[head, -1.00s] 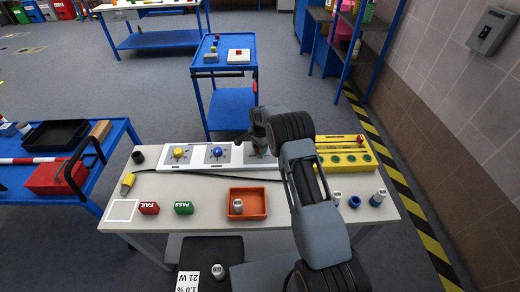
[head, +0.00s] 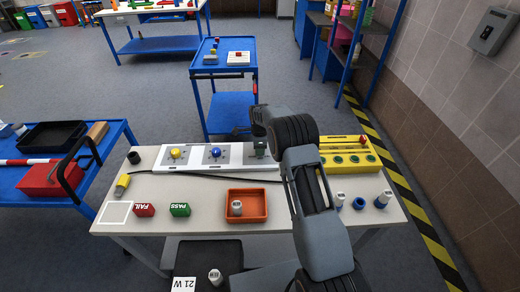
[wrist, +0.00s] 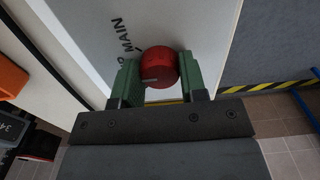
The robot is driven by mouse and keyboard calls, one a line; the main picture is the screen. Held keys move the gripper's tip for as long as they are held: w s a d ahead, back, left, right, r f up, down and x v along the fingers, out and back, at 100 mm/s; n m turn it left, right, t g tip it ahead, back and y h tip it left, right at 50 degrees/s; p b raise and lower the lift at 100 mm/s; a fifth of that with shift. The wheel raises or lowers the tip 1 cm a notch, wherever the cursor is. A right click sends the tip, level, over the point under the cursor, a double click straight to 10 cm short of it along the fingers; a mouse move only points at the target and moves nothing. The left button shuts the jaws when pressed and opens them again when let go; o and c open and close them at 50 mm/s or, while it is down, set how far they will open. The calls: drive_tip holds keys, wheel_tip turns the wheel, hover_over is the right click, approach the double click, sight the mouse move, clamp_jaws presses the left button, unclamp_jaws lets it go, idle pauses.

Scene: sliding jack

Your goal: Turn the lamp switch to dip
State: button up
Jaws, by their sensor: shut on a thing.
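The lamp switch shows in the wrist view as a round red knob (wrist: 158,66) on a pale panel. Printed lettering ending in "P" and "MAIN" (wrist: 121,30) lies beside it, partly cut off. My gripper (wrist: 158,80) has its green fingers closed on both sides of the red knob. In the head view my gripper (head: 260,150) points down onto the right part of the white panel (head: 198,163), and the knob is hidden there. Which mark the knob points to cannot be told.
The same panel row has a yellow knob (head: 175,153) and a blue knob (head: 215,152). An orange tray (head: 258,206) and a black cable (head: 205,176) lie in front. The bench's front left holds red and green blocks.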

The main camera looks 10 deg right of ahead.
idle(0.5)
drive_tip(key=o, duration=0.9)
drive_tip(key=shift+o, duration=0.2)
drive_tip(key=shift+r, duration=0.1)
wheel_tip(320, 180, up, 14)
drive_tip(key=shift+f, duration=0.2)
